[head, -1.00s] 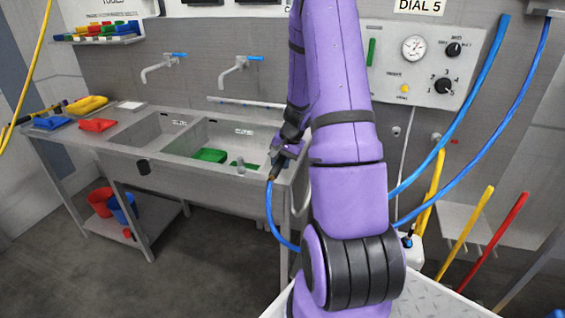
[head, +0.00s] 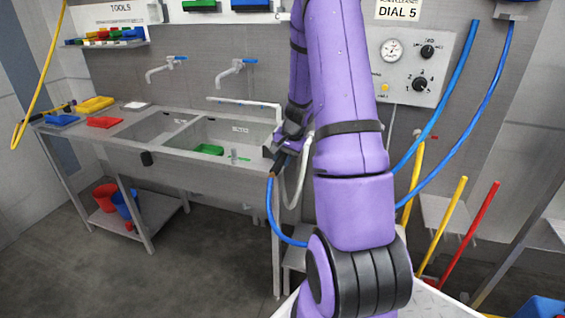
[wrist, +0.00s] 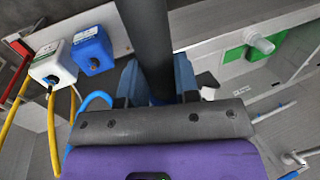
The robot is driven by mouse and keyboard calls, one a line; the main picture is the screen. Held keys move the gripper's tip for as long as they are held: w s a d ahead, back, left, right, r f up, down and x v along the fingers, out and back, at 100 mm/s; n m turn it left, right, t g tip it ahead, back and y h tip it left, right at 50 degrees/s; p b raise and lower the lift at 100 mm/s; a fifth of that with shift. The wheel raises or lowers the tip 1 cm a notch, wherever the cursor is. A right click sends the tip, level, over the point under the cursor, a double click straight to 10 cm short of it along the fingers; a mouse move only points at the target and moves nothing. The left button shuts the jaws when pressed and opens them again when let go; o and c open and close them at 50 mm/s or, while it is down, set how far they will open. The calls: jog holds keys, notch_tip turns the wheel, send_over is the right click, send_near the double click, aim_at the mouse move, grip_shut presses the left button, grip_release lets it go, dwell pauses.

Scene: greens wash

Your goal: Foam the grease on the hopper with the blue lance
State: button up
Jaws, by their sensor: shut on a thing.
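My gripper (head: 285,150) is shut on the blue lance and stands at the right end of the sink unit in the head view. The lance's dark tube (wrist: 150,40) runs up and away between the blue-sided fingers in the wrist view. A blue hose (head: 270,215) hangs down from the gripper in the head view and loops behind my arm. My purple arm hides part of the wall and floor. I cannot make out the hopper or any grease in these frames.
A two-basin steel sink (head: 180,160) stands at the left, with red and blue buckets on its lower shelf. A control panel (head: 415,65) is on the wall. Floor in front of the sink is clear.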

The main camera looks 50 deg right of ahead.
jog(key=shift+r, duration=1.55)
jog(key=shift+o, duration=0.6)
jog(key=shift+c, duration=0.5)
